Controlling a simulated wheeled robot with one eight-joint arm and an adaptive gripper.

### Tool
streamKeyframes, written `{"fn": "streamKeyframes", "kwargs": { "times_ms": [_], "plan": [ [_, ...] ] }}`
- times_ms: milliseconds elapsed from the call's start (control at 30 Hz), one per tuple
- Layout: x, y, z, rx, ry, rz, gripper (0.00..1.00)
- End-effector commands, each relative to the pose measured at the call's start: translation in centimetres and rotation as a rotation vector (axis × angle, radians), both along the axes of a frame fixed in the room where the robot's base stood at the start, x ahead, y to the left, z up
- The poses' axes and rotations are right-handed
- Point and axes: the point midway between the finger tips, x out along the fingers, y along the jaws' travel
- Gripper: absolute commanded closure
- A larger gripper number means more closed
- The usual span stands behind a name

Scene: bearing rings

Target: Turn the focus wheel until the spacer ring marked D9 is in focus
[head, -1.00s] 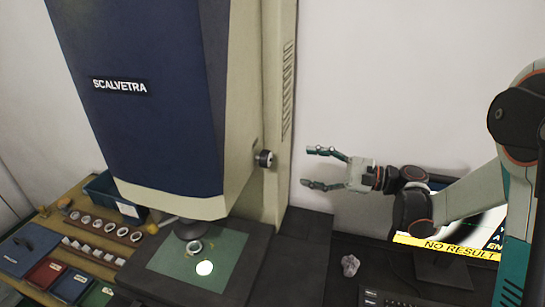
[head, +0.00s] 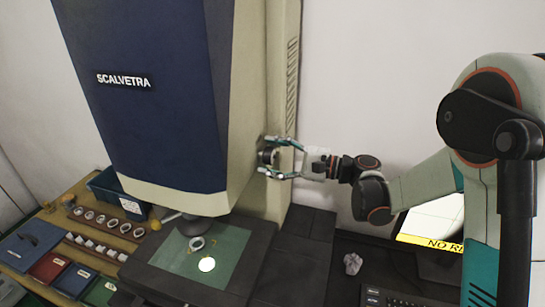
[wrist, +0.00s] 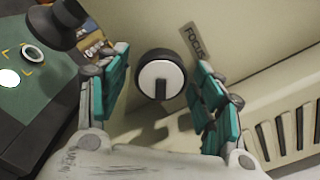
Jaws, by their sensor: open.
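The focus wheel (wrist: 160,76) is a dark knob with a pale face and a black bar, on the side of the cream machine housing beside a FOCUS label (wrist: 193,40). My gripper (head: 271,156) is open, its teal-padded fingers on either side of the wheel. In the wrist view my gripper (wrist: 158,82) shows a gap between each finger and the wheel. A pale ring (head: 196,243) lies on the green stage (head: 225,247) under the lens, beside a bright light spot; no D9 mark is readable on it. The monitor (head: 440,215) is mostly hidden by my arm.
Several rings stand in a wooden rack (head: 118,228) on the bench at left, near a blue bin (head: 103,182) and coloured boxes. A crumpled pale lump (head: 352,264) and a keyboard (head: 385,298) lie at right. The wall behind my arm is clear.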

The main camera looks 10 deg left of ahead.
Motion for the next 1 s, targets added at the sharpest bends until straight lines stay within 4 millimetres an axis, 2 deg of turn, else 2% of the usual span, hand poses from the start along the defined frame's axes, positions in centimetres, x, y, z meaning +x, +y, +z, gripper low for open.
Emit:
{"fn": "streamKeyframes", "kwargs": {
  "times_ms": [67, 267, 667, 1000],
  "plan": [
    [0.0, -0.01, 0.0, 0.0, 0.0, 0.0, 0.39],
    [-0.02, -0.02, 0.0, 0.0, 0.0, 0.0, 0.82],
    [-0.02, -0.03, -0.06, -0.006, -0.048, 0.001, 0.84],
    [0.04, -0.04, -0.07, -0.037, -0.261, 0.001, 0.84]
  ]
}}
